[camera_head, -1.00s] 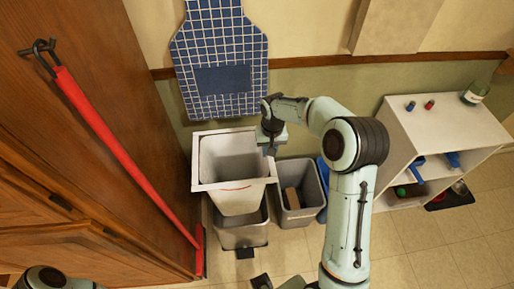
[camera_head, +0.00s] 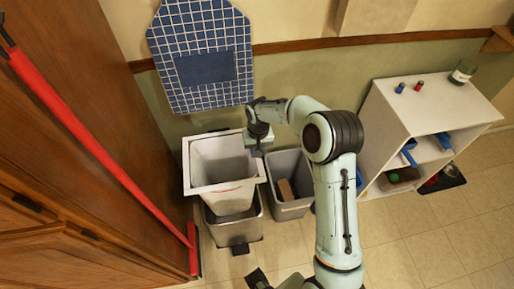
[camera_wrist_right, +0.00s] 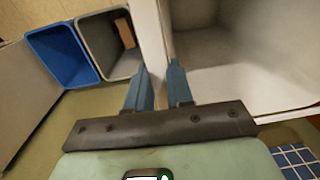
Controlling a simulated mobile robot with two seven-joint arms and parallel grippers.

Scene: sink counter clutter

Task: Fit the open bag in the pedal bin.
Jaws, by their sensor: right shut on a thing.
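The open bag (camera_head: 234,199) is white, with a wide square rim, and its mouth faces up. It is over the grey pedal bin (camera_head: 238,232), its lower part overlapping the bin's opening. I cannot tell how deep its bottom is. My right gripper (camera_head: 257,150) is shut on the bag's right rim. In the right wrist view, the fingers (camera_wrist_right: 160,85) pinch the edge of the bag (camera_wrist_right: 225,85). The pedal (camera_head: 240,248) shows at the bin's front. My left gripper is not seen.
A grey bin (camera_head: 290,205) with a brown item (camera_head: 285,189) inside stands right of the pedal bin. A blue bin (camera_wrist_right: 62,55) is beyond it. A red pole (camera_head: 100,148) and wooden cabinet are left. A white shelf (camera_head: 420,110) is right.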

